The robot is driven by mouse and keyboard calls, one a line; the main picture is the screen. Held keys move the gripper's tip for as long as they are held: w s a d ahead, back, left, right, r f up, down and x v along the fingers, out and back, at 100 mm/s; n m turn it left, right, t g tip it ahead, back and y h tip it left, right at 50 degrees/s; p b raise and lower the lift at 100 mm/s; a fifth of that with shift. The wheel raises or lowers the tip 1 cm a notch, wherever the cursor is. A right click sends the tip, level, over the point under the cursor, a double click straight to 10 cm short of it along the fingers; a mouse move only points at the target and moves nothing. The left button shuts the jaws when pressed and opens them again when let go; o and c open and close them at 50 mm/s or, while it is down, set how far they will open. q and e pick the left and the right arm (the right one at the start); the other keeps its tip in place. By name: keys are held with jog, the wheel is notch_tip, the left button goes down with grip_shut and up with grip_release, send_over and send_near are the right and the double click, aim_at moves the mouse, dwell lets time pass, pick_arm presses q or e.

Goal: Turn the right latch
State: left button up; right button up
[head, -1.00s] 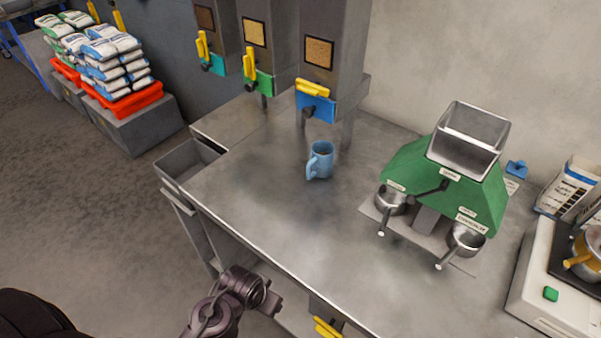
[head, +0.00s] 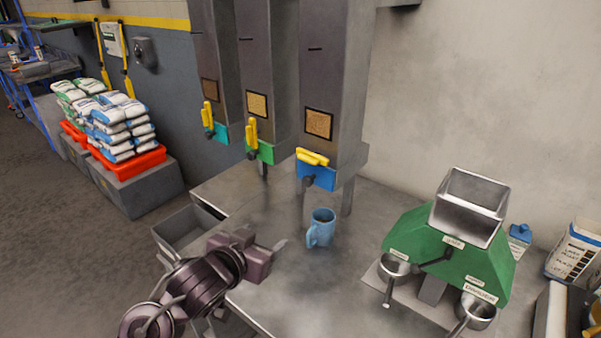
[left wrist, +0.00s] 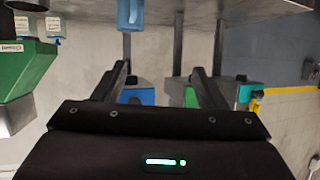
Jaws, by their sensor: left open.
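Three grey dispensers stand at the back of the steel counter, each with a yellow latch. The right latch (head: 312,157) is on the blue outlet (head: 318,177) and lies nearly level, tilted slightly. The middle latch (head: 251,135) on the green outlet and the left latch (head: 207,114) on the teal outlet stand upright. My left gripper (head: 272,252) is open and empty over the counter's left front part, apart from the latches. In the left wrist view, which is upside down, the blue outlet (left wrist: 137,96) shows beyond the open fingers (left wrist: 161,78). My right gripper is out of view.
A blue mug (head: 321,228) stands on the counter (head: 290,290) just right of my left gripper, below the blue outlet. A green machine (head: 430,250) with a metal hopper and two pans stands at right. Stacked sacks (head: 118,125) are far left.

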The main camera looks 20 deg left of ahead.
aim_at(306, 160)
pick_arm(q)
jog(key=w+d+r+m+t+h, duration=0.1)
jog(key=w+r+t+h, duration=0.15)
jog(key=r, duration=0.35)
jog(key=w+d+r+m+t+h, duration=0.1)
jog(key=r+m+h, duration=0.15)
jog(key=r, duration=0.35)
jog(key=shift+n, duration=0.45)
jog(key=x, duration=0.2)
jog(key=p+x, duration=0.1)
jog(key=x, duration=0.1)
jog(key=p+x, duration=0.1)
jog(key=x, duration=0.2)
jog(key=shift+r, duration=0.35)
jog(key=shift+w+d+f, duration=0.1)
jog(key=shift+w+d, duration=0.1)
jog(key=shift+w, duration=0.15)
jog(key=shift+c, duration=0.2)
jog(key=c, duration=0.9)
